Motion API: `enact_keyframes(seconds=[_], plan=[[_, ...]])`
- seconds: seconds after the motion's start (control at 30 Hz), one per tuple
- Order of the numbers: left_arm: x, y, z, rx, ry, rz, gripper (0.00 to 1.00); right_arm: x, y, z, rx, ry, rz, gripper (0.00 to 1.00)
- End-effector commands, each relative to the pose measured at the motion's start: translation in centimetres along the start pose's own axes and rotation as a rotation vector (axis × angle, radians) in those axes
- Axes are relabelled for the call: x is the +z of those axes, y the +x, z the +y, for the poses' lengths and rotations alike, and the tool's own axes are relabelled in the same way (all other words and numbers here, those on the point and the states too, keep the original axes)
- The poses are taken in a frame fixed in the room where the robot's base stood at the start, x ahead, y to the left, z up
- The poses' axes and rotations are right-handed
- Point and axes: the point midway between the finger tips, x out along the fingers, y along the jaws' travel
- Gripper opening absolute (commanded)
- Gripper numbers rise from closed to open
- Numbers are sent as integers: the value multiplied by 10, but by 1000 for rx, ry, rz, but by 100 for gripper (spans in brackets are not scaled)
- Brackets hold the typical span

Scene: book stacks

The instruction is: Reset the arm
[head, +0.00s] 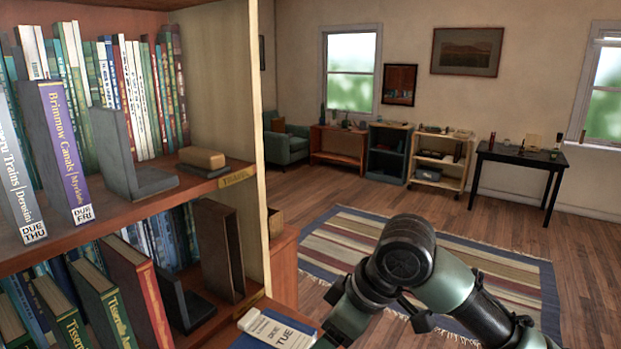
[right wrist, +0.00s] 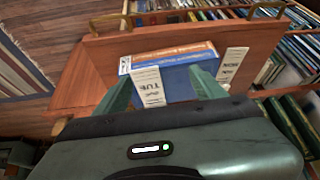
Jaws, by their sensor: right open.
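My right arm (head: 405,260) reaches in from the lower right in the head view, bent in front of the bookcase end. The gripper end is cut off at the bottom of that view. In the right wrist view my right gripper (right wrist: 160,76) is open, its two green fingers apart. Blue books with white labels, one reading TUE (right wrist: 148,86), lie just beyond and between the fingers. I cannot tell whether the fingers touch them. The TUE label also shows in the head view (head: 278,330). My left gripper is not in view.
A striped rug (head: 345,240) lies on open floor. A black table (head: 515,154) and low shelves stand along the far wall.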

Motion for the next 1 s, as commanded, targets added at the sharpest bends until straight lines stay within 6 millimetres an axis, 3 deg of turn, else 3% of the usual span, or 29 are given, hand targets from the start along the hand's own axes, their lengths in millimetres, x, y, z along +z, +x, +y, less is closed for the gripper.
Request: enact_keyframes(seconds=[0.27,0.37,0.53,0.7,1.0], plan=[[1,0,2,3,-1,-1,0,35,61,-25,-19,96,79,70],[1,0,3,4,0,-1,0,60,87,-37,-9,177,114,70],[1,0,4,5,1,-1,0,119,119,-53,51,360,140,70],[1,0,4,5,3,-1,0,195,133,-68,151,546,97,70],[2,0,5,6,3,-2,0,293,129,-90,295,726,-29,70]])
